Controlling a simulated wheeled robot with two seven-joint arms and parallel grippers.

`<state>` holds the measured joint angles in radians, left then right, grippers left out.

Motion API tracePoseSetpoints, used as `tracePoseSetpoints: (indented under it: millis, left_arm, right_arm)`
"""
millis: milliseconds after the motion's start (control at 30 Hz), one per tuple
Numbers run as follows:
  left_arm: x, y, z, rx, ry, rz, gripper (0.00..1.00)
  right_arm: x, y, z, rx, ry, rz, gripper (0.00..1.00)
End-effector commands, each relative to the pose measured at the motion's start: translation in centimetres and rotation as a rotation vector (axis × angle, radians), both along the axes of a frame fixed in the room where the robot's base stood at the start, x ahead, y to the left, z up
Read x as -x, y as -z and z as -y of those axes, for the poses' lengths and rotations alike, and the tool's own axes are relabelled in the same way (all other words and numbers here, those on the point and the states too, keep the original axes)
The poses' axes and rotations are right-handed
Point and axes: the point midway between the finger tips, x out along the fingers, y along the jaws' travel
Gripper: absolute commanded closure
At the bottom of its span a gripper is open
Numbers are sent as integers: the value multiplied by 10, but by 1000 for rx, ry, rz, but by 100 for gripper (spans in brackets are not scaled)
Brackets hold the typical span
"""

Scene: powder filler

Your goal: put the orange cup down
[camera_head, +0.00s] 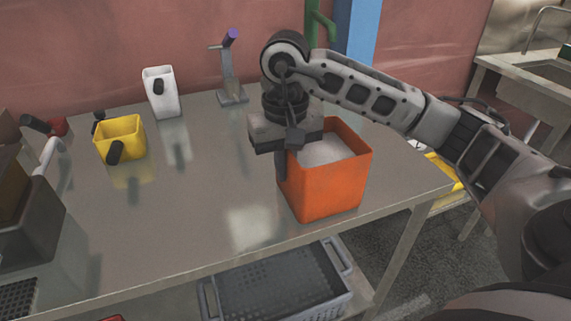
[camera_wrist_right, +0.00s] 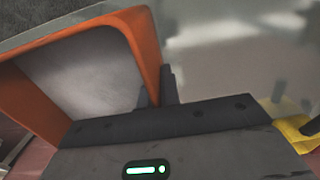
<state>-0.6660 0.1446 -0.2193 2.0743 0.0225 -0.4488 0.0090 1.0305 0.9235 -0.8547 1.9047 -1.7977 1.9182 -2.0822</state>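The orange cup (camera_head: 322,192) is a large square container, open at the top, near the front right of the metal table. It is upright, with pale powder inside. My right gripper (camera_head: 283,158) comes from above at its left wall, fingers pointing down. In the right wrist view, the fingers (camera_wrist_right: 160,90) straddle the wall of the orange cup (camera_wrist_right: 138,25), one inside and one outside, and look closed on it. The cup's base is at or just above the tabletop; I cannot tell if it touches. My left gripper is not in view.
The table (camera_head: 195,215) is clear left of the cup. A yellow cup (camera_head: 122,133), a white cup (camera_head: 161,98) and a stand with a purple top (camera_head: 231,75) are farther back. A dark crate (camera_head: 280,290) is below the front edge. A sink (camera_head: 545,72) is at right.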

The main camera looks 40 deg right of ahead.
Motion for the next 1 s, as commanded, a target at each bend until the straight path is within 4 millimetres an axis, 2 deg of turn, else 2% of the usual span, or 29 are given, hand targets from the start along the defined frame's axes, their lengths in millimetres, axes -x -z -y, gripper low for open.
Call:
tracePoseSetpoints:
  millis: [167,267,300,533,667,767,1000]
  left_arm:
    - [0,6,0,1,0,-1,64]
    - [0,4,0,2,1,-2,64]
    - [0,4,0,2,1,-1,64]
    - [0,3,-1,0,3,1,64]
    - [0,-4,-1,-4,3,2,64]
    - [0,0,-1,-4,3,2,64]
    - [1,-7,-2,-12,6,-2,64]
  right_arm:
    - [0,4,0,0,1,1,100]
    - [0,3,0,1,1,0,76]
    - [0,3,0,1,1,0,74]
    - [0,3,0,0,1,0,74]
    - [0,-4,0,0,1,0,74]
    - [-1,-17,0,-1,2,3,74]
    - [-1,-74,1,2,3,7,74]
